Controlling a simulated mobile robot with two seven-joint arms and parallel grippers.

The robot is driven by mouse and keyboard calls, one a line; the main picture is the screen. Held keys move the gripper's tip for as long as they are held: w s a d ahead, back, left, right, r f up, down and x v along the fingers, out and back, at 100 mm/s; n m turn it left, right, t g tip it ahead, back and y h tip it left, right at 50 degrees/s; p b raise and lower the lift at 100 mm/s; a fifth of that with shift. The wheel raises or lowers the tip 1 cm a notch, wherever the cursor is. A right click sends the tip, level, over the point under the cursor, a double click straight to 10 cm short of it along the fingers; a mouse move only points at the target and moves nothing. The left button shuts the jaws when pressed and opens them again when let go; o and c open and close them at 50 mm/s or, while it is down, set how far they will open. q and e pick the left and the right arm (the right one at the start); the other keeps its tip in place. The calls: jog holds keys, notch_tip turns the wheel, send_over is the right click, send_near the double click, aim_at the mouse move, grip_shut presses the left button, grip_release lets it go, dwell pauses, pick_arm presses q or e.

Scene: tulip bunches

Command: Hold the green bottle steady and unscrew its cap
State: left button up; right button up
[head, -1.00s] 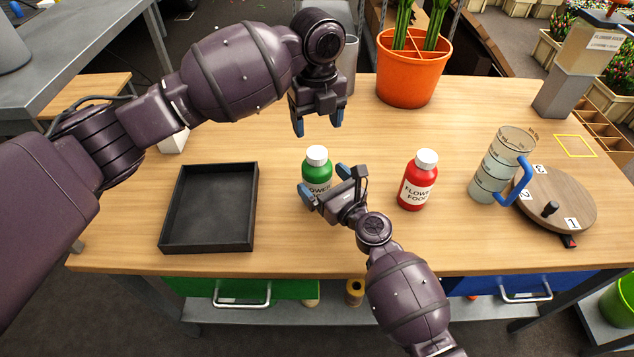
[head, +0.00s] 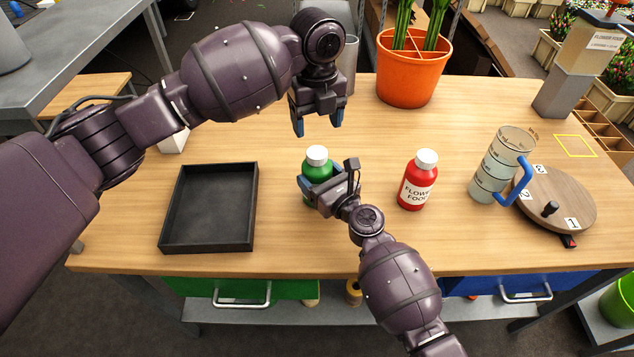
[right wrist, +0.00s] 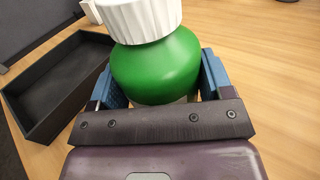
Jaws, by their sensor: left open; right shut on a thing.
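The green bottle (head: 316,170) stands upright on the wooden table with its white cap (head: 317,154) on. My right gripper (head: 318,186) is shut around the bottle's body, below the cap, and hides most of its label. In the right wrist view, the blue fingers flank the green bottle (right wrist: 158,65) on both sides, and the ribbed white cap (right wrist: 140,18) is above them. My left gripper (head: 319,125) is open and empty, pointing down, above the table and behind the bottle.
A black tray (head: 250,205) lies left of the bottle. A red bottle (head: 417,185) with a white cap stands to the right. Farther right are a measuring jug (head: 492,170) and a round wooden board (head: 565,195). An orange pot (head: 410,75) stands at the back.

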aim_at(317, 152)
pick_arm(q)
jog(key=shift+w+a+r, duration=0.1)
pick_arm(e)
jog(key=c, duration=0.5)
pick_arm(q)
jog(key=shift+m, duration=0.3)
jog(key=m, duration=0.4)
jog(key=shift+m, duration=0.4)
jog(key=m, duration=0.3)
jog(key=shift+f+m, duration=0.2)
jog(key=shift+m, duration=0.1)
jog(key=shift+f, duration=3.9)
jog(key=shift+c, duration=0.2)
